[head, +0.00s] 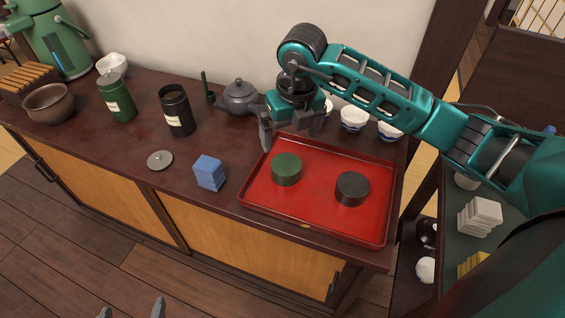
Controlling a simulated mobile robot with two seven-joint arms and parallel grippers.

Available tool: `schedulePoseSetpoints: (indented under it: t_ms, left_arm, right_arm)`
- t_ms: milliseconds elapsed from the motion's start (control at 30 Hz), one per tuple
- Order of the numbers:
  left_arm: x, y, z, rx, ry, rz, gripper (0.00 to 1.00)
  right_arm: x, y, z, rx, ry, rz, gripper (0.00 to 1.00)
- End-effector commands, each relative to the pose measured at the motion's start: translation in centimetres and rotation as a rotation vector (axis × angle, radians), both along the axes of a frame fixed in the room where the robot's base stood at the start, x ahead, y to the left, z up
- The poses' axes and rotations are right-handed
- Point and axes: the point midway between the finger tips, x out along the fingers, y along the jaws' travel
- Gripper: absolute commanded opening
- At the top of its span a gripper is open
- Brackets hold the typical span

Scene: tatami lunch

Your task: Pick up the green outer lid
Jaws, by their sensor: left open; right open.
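The green outer lid (286,170) is a short dark green cylinder on the left half of the red tray (331,226). A similar black lid (352,187) sits to its right on the tray, apart from it. My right gripper (290,138) is open and empty, pointing down near the tray's back left edge, just behind the green lid in the picture. My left gripper (131,311) shows only its fingertips at the bottom edge. They are spread apart with nothing between them, over the floor in the picture.
A green canister (118,101), a black canister (177,114) and a grey teapot (240,99) stand left of the tray. A grey disc with a knob (159,161) and a blue block (209,174) lie in front. White-and-blue bowls (354,121) stand behind the tray.

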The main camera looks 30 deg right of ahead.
Motion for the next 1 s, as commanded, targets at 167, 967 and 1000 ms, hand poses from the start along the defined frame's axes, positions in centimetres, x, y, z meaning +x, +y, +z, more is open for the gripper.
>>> schedulePoseSetpoints:
  t_ms: [167, 967, 1000]
  left_arm:
    - [-0.2, 0.0, -0.6, 0.0, 0.011, 0.0, 1.0]
    - [-0.2, -0.5, -1.1, -0.011, 0.015, -0.008, 1.0]
    - [-0.2, -0.5, -1.1, -0.011, 0.014, -0.008, 1.0]
  right_arm:
    - [0.4, -0.2, -3.3, -0.01, 0.007, -0.005, 1.0]
    - [2.0, -0.1, -12.3, -0.007, 0.001, -0.001, 1.0]
    - [2.0, -0.1, -12.3, -0.007, 0.001, -0.001, 1.0]
